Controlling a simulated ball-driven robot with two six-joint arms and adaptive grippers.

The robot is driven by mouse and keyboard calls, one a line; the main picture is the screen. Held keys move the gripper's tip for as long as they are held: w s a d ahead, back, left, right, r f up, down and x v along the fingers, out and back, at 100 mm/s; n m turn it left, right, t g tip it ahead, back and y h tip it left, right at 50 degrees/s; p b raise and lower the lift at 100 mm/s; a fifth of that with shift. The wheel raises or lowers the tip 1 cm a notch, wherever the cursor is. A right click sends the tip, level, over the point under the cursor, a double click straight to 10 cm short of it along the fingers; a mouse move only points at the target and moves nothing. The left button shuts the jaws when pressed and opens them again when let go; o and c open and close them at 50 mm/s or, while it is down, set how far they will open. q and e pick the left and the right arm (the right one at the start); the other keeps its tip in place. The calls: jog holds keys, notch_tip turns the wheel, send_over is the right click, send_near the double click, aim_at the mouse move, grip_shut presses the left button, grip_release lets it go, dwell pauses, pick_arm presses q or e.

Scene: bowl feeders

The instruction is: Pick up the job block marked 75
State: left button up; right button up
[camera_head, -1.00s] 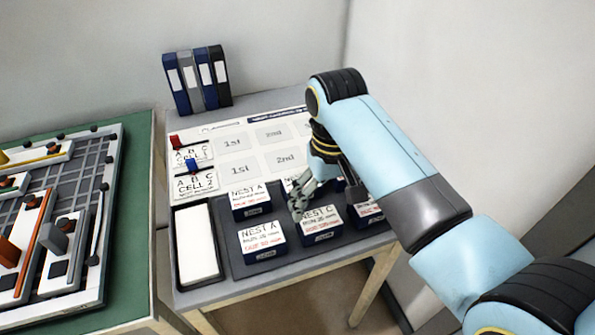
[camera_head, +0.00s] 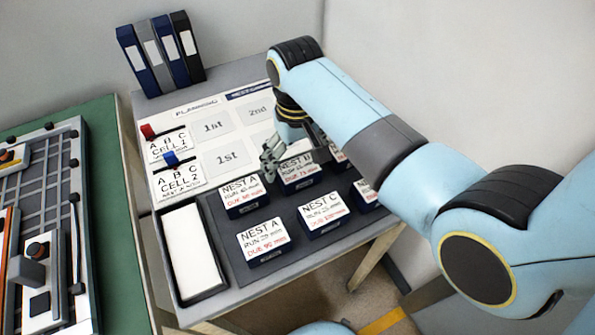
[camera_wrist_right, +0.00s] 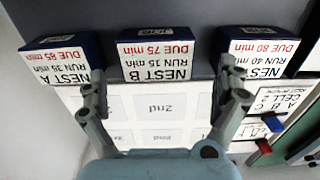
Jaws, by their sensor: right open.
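The job block marked 75 (camera_head: 300,174) is a dark blue block with a white label reading NEST B and a red DUE line. It sits in the back row on the grey mat. In the right wrist view its label (camera_wrist_right: 157,61) appears upside down and reads DUE 75 min. My right gripper (camera_head: 292,156) is open at this block, partly covering it in the head view. In the wrist view its fingers (camera_wrist_right: 165,78) are spread to either side of the NEST B label, with nothing held. Whether they touch the block cannot be told. My left gripper is not in view.
Similar blocks stand close by: NEST A marked 80 (camera_head: 241,196), NEST A marked 90 (camera_head: 262,242) and NEST C (camera_head: 325,213). A planning board (camera_head: 205,150) lies behind.

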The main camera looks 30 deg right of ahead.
aim_at(299, 168)
jog(key=f, duration=0.4)
jog(key=shift+d+f, duration=0.25)
jog(key=shift+f, duration=0.35)
jog(key=c, duration=0.4)
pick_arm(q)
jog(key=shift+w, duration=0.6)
pick_arm(e)
jog(key=c, duration=0.7)
